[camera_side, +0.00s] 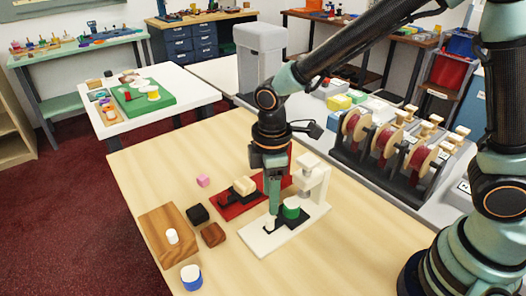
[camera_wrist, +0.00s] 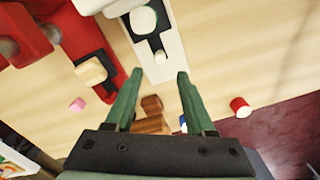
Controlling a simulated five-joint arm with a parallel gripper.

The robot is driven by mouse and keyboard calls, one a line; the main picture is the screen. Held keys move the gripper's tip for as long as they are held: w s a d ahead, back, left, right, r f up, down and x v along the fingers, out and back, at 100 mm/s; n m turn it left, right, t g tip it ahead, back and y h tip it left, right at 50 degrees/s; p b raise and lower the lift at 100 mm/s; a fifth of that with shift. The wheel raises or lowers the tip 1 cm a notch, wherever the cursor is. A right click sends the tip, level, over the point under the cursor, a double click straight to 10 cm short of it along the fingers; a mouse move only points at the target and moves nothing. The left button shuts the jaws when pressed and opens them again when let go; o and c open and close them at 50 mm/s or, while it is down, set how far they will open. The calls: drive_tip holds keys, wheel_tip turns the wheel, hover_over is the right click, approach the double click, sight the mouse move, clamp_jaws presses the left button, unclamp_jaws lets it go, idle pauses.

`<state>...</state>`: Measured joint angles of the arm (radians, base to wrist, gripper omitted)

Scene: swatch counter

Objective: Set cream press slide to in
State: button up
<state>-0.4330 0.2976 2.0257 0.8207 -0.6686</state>
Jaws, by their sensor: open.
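The cream press (camera_side: 285,236) stands on the table, its post and head at the back right of its base. It also shows at the top of the wrist view (camera_wrist: 168,68). Its black slide (camera_wrist: 136,36) carries a green piece with a white top (camera_side: 291,209); the piece appears in front of the head, not under it. The slide's small pale knob (camera_wrist: 160,56) points toward my gripper. My gripper (camera_side: 272,208) is open and points down over the slide's front end. In the wrist view its fingertips (camera_wrist: 160,75) are on either side of the knob's line; contact cannot be told.
A red press (camera_side: 232,209) with a cream block (camera_side: 244,186) on its slide stands close on the left. A brown block (camera_side: 213,235), a black block (camera_side: 198,214), a pink cube (camera_side: 203,181) and a wooden board (camera_side: 162,222) lie nearby. The front right tabletop is clear.

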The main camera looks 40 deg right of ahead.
sight(271, 219)
wheel_tip(271, 219, down, 7)
drive_tip(key=shift+f, duration=0.1)
idle(0.4)
clamp_jaws()
idle(1.3)
